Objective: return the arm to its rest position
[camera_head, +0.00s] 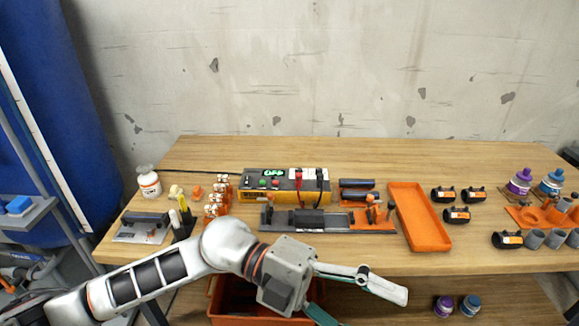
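My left arm (160,278) comes in from the lower left and reaches across the table's front edge. My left gripper (369,308) is at its end, low in the middle of the view. It points right and toward the bottom edge. Its two fingers are spread apart with nothing seen between them; the lower finger runs to the bottom edge of the picture. It overlaps the front edge of the wooden table (330,260) in the picture. My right gripper is not in view.
An orange bin (228,300) is low, partly behind my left arm. On the table are a yellow control box (262,197), a clamp fixture (325,221), an empty orange tray (420,218), black couplings (457,215), a white bottle (149,184) and purple (519,184) and blue cans (551,184).

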